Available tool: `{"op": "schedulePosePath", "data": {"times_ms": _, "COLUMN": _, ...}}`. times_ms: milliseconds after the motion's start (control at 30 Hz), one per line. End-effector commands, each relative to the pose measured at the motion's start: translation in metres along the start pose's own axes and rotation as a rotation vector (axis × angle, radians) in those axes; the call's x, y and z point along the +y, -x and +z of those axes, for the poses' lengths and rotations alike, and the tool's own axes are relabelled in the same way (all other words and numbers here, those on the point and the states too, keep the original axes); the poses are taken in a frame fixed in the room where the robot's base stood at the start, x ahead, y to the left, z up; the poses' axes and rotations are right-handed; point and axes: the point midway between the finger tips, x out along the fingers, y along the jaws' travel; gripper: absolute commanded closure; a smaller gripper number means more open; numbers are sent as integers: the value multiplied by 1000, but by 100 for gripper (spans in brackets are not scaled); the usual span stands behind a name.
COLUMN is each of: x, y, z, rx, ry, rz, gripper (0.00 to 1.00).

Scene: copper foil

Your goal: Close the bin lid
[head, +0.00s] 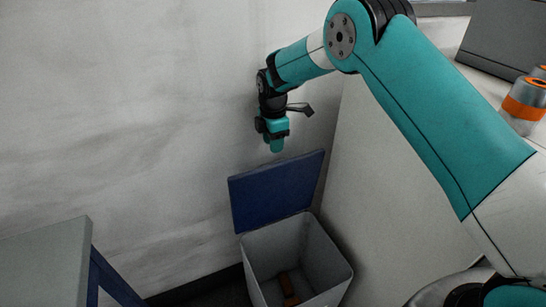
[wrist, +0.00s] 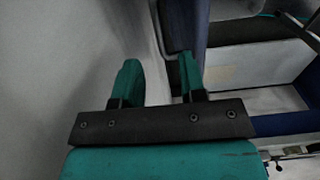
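The bin (head: 328,262) is a light grey open box on the floor, against the wall. Its dark blue lid (head: 278,190) stands up, tilted back at the bin's rear edge, so the bin is open. A brown object (head: 288,288) lies inside it. My gripper (head: 275,146) points down just above the lid's upper edge in the head view; contact cannot be told. In the wrist view my gripper's two teal fingers (wrist: 159,62) are apart with nothing clearly held between them. The dark blue lid (wrist: 186,25) shows nearly edge-on beyond the right finger.
A grey wall (head: 120,110) runs behind the bin and lies close on the left in the wrist view. A white cabinet side (head: 385,165) stands right of the bin. A grey table (head: 45,262) with blue legs is at the lower left. An orange-and-grey cylinder (head: 524,105) sits at the right.

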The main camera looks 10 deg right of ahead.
Motion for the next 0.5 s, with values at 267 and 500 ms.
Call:
{"op": "schedulePosePath", "data": {"times_ms": 267, "x": 0, "y": -50, "z": 0, "rx": 0, "ry": 0, "rz": 0, "gripper": 62}}
{"op": "schedulePosePath", "data": {"times_ms": 500, "x": 0, "y": -65, "z": 0, "rx": 0, "ry": 0, "rz": 2, "gripper": 62}}
